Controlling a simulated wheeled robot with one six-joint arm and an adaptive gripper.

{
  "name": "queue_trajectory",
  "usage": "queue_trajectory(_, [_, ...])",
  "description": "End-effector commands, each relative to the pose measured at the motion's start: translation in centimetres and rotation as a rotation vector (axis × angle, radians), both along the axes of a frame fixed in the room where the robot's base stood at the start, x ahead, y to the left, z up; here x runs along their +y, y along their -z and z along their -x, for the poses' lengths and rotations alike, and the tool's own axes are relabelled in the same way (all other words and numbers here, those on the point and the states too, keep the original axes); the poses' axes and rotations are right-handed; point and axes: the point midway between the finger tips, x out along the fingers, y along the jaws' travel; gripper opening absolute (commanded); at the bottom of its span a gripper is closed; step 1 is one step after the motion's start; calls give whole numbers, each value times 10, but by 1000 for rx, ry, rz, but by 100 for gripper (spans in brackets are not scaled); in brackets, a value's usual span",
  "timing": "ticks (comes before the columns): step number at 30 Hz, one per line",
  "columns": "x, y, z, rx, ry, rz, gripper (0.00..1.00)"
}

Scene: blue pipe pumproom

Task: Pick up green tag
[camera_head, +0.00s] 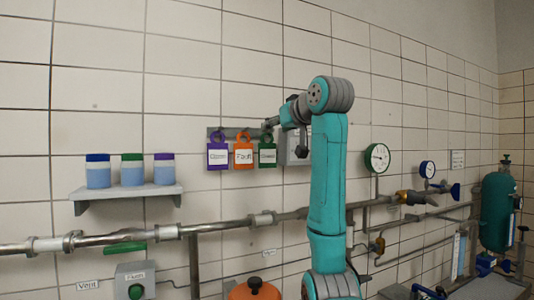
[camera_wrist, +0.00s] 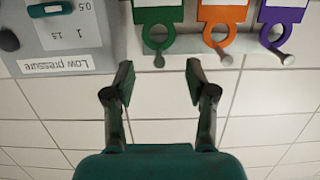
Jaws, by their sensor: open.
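The green tag (camera_head: 267,154) hangs on the wall rack, rightmost of three tags, beside the orange tag (camera_head: 243,155) and the purple tag (camera_head: 218,155). The wrist view is upside down. There the green tag (camera_wrist: 157,14) is at the top, its ring around a metal peg (camera_wrist: 159,60). My gripper (camera_wrist: 159,78) is open and empty. Its two fingers are spread on either side of the green tag's peg, with the ring just beyond the fingertips. The fingers do not visibly touch the tag. In the head view my gripper is close to the tag's upper right.
A grey low-pressure box (camera_wrist: 60,38) is on the wall close beside the green tag. The orange tag's peg (camera_wrist: 224,59) is near one finger. A shelf (camera_head: 125,193) with three jars is at left. Pipes (camera_head: 220,223) run along the wall below.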

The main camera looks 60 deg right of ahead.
Motion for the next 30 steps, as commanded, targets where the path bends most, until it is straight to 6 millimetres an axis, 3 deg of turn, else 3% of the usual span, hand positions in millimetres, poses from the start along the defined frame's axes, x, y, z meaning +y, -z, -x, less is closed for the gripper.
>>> queue_trajectory(13, [-25, 12, -40, 0, -1, -2, 56])
queue_trajectory(23, [-28, 13, -45, 0, 0, 0, 56])
queue_trajectory(27, [-28, 13, -44, 0, 0, 0, 21])
queue_trajectory(30, [-28, 13, -44, 0, 0, 0, 19])
